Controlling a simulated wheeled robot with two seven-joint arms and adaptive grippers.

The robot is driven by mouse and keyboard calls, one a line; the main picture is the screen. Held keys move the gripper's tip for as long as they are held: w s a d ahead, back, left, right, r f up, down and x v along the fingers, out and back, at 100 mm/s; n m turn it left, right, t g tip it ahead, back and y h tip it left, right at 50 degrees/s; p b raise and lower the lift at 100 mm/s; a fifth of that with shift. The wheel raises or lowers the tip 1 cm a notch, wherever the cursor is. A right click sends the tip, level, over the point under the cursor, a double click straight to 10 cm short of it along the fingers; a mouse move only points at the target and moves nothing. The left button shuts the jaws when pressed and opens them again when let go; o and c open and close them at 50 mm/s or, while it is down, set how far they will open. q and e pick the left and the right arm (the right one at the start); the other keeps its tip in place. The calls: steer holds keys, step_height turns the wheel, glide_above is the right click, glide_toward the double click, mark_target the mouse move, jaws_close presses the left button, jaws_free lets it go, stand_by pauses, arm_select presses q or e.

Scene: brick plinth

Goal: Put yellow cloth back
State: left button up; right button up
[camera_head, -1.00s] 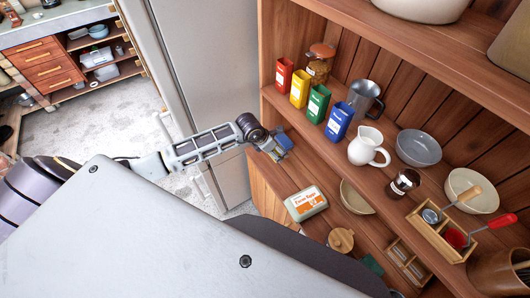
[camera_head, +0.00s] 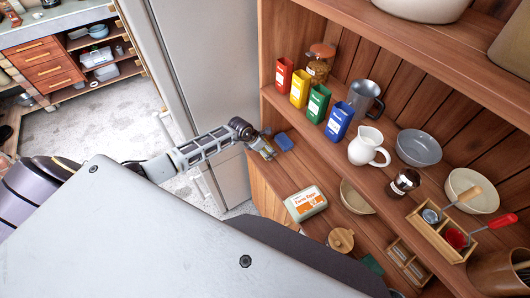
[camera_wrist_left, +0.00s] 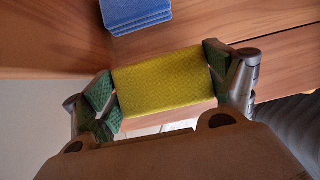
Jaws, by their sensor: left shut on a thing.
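The yellow cloth (camera_wrist_left: 160,82) is a flat folded rectangle in the left wrist view. It lies between the green-padded fingers of my left gripper (camera_wrist_left: 158,88), which is shut on its two ends. In the head view my left gripper (camera_head: 266,152) is at the left end of the lower shelf, just left of a blue folded stack (camera_head: 284,141). The blue stack (camera_wrist_left: 136,14) also shows beyond the yellow cloth in the wrist view, with a gap between them. My right gripper is not in view.
Colored tins, a white jug (camera_head: 368,146) and bowls stand on the shelf above. Bare wood lies around the blue stack.

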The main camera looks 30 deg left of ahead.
arm_select(q)
steer(key=shift+f, duration=0.3)
steer(key=shift+f+b, duration=1.15)
steer(key=shift+f, duration=0.15)
steer(key=shift+w+a+f+b, duration=0.1)
steer(key=shift+a+f+b, duration=0.05)
steer(key=shift+f+b, duration=0.2)
steer(key=shift+f, duration=0.15)
steer(key=o, duration=0.9)
steer(key=shift+r, duration=0.25)
steer(key=shift+b+v, duration=0.7)
steer(key=shift+v, duration=5.25)
